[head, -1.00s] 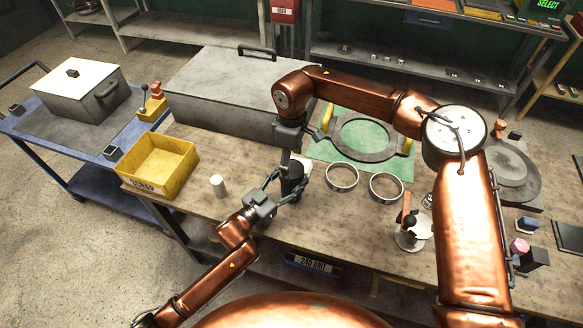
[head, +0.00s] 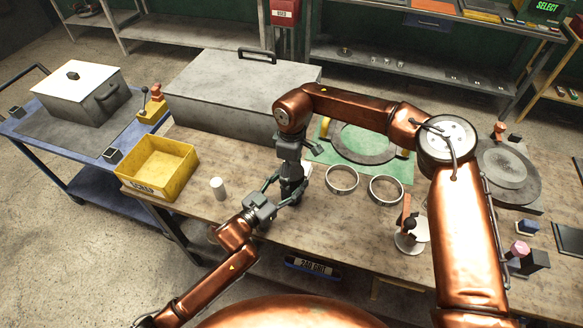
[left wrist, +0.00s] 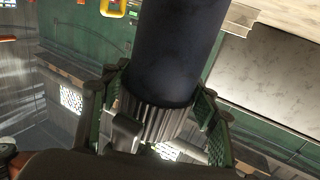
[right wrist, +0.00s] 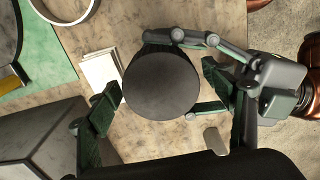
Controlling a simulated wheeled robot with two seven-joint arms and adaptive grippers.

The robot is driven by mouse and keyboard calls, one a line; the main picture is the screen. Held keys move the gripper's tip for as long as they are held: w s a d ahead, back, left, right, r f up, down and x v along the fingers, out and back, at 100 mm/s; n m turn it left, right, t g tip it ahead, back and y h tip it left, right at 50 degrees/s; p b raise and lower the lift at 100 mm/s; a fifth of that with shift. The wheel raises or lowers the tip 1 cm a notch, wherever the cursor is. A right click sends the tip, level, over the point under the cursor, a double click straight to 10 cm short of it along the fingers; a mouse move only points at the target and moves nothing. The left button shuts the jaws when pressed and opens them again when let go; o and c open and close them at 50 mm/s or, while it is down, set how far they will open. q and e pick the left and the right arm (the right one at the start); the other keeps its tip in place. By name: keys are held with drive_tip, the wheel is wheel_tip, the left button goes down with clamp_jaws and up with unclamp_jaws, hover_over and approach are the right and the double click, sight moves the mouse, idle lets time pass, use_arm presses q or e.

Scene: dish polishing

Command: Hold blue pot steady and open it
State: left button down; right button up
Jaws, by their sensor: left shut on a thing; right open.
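The pot is a dark blue-black cylinder (head: 292,188) standing upright near the table's front edge. My left gripper (head: 278,196) is shut around its side. In the left wrist view the pot (left wrist: 175,50) rises between the fingers, with a ribbed grey part below the dark part. In the right wrist view its round dark top (right wrist: 163,85) is seen from above, with left gripper fingers around it. My right gripper (right wrist: 168,112) is open above the pot, one finger on either side of the top, with no clear contact. In the head view the right wrist partly hides the pot.
Two metal rings (head: 342,179) and a green mat (head: 330,150) lie behind and right. A large grey box (head: 225,85) stands behind. A white cylinder (head: 218,188) and yellow bin (head: 160,165) are left.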

drive_tip(key=shift+c, duration=0.6)
drive_tip(key=c, duration=1)
drive_tip(key=o, duration=1.2)
drive_tip(key=shift+r, duration=2.2)
use_arm(q)
drive_tip(key=c, duration=0.7)
unclamp_jaws()
drive_tip(key=shift+o, duration=0.2)
